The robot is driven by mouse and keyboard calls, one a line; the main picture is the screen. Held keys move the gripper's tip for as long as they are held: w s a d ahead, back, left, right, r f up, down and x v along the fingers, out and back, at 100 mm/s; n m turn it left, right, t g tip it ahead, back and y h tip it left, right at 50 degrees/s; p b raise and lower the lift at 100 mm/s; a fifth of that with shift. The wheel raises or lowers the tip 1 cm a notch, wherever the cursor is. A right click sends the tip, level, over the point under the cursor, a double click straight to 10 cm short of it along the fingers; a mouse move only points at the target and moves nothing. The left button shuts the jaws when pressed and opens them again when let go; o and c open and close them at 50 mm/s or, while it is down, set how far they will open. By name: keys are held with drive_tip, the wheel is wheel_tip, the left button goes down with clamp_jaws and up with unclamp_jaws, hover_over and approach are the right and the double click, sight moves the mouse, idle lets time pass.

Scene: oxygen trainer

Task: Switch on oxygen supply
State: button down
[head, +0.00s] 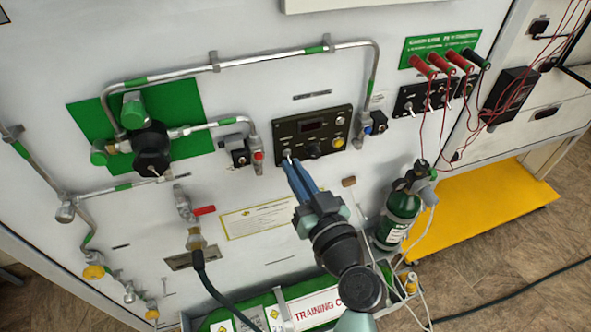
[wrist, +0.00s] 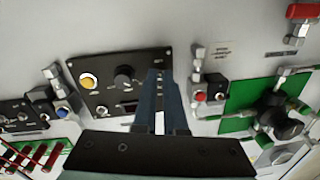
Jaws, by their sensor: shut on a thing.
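The black control panel (head: 326,128) with a small display (head: 313,126) is mounted on the white wall. It carries a black knob (head: 312,143), a yellow button (head: 339,121) and a small silver toggle switch (head: 287,153) at its lower left. My gripper (head: 291,163) reaches up to the panel with its blue fingers shut on the toggle switch.
Metal pipes and a black regulator (head: 152,150) on a green plate (head: 88,117) are at left. A red-handled valve (head: 204,210) sits below. A green cylinder (head: 398,220) and red plugs (head: 440,64) are at right.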

sight(289, 158)
drive_tip(key=shift+r+p, duration=0.2)
drive_tip(key=shift+p, duration=0.2)
drive_tip(key=shift+r+g+p, duration=0.35)
drive_tip(key=shift+g+p, duration=0.05)
drive_tip(key=shift+p, duration=0.65)
drive_tip(key=r+g+h+p, duration=0.1)
drive_tip(key=p, duration=0.4)
drive_tip(key=shift+g, duration=0.3)
drive_tip(key=g+p, duration=0.1)
drive_tip(key=p, duration=0.2)
drive_tip(key=shift+r+h+p, duration=0.3)
drive_tip(key=shift+r, duration=0.05)
drive_tip(key=g+p, duration=0.1)
drive_tip(key=p, duration=0.1)
drive_tip(key=g+p, duration=0.1)
drive_tip(key=p, duration=0.1)
drive_tip(key=shift+w+r+m+g+h, duration=0.15)
drive_tip(key=shift+r+m+g+h, duration=0.15)
drive_tip(key=shift+g+h, duration=0.1)
drive_tip(key=shift+w+g+h+p, duration=0.2)
drive_tip(key=shift+g+h+p, duration=0.45)
drive_tip(key=shift+g, duration=0.85)
drive_tip(key=shift+a+r, duration=0.1)
drive_tip(key=c, duration=1)
unclamp_jaws()
